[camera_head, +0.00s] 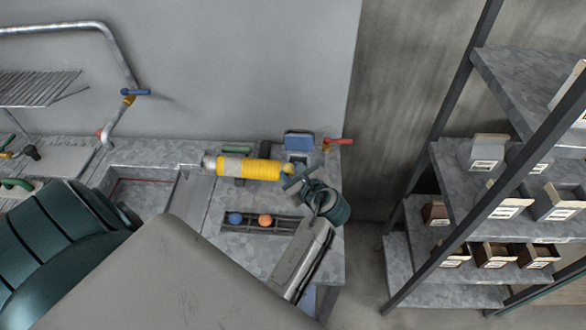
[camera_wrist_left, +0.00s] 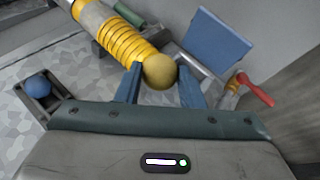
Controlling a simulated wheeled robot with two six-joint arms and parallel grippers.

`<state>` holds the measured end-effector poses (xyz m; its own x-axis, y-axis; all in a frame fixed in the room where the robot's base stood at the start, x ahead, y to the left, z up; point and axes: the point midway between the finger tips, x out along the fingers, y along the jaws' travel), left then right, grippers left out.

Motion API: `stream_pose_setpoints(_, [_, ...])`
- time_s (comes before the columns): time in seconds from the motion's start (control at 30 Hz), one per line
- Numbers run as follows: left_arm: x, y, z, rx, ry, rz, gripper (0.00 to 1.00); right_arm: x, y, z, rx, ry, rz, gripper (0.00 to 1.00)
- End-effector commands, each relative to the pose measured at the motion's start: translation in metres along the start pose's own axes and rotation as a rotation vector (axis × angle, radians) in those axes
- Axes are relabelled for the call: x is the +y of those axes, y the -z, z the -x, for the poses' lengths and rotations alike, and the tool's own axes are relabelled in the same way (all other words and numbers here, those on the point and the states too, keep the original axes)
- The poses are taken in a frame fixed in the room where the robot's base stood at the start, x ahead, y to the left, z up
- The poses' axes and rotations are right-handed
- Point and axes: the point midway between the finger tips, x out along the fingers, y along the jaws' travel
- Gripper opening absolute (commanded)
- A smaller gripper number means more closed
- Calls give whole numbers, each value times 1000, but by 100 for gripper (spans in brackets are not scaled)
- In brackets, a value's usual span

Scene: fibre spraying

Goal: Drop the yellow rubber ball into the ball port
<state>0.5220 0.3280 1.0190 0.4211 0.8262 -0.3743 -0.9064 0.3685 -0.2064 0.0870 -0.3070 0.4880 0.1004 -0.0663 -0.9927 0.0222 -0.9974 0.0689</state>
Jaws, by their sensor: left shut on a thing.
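The yellow rubber ball (camera_head: 288,169) is held between the blue fingertips of my left gripper (camera_head: 296,178). In the left wrist view, the ball (camera_wrist_left: 160,71) sits between the two fingers of the left gripper (camera_wrist_left: 161,80), which is shut on it. What looks like the ball port (camera_head: 299,156) is a grey opening with a raised blue lid (camera_head: 298,140), just beyond the gripper. In the wrist view the blue lid (camera_wrist_left: 216,40) stands behind and right of the ball. The ball and fingers hide part of the port. My right gripper is not in view.
A yellow ribbed hose (camera_head: 248,168) lies left of the ball, close to it. A red-handled valve (camera_head: 337,142) is right of the lid. A tray (camera_head: 290,226) holds a blue ball (camera_head: 235,218) and an orange ball (camera_head: 265,220). Shelves with boxes (camera_head: 497,255) stand at right.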

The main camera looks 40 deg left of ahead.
Motion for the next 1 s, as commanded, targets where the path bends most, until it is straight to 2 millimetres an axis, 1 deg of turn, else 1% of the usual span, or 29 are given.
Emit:
stream_pose_setpoints(0.13, [-3, 0, -3, -3, -5, 3, 13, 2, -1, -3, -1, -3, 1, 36])
stream_pose_setpoints(0.27, [-8, 2, -10, -4, -6, 3, 13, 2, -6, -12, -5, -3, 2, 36])
stream_pose_setpoints(0.43, [-20, 4, -22, -4, -4, 5, 13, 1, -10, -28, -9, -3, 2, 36])
stream_pose_setpoints(0.7, [-39, 6, -40, -3, -4, 4, 13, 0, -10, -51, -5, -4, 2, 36])
stream_pose_setpoints(0.83, [-45, 5, -45, -3, -5, 3, 13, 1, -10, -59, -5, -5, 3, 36])
stream_pose_setpoints(1.0, [-50, 5, -49, -2, -4, 3, 13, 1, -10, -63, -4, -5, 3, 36])
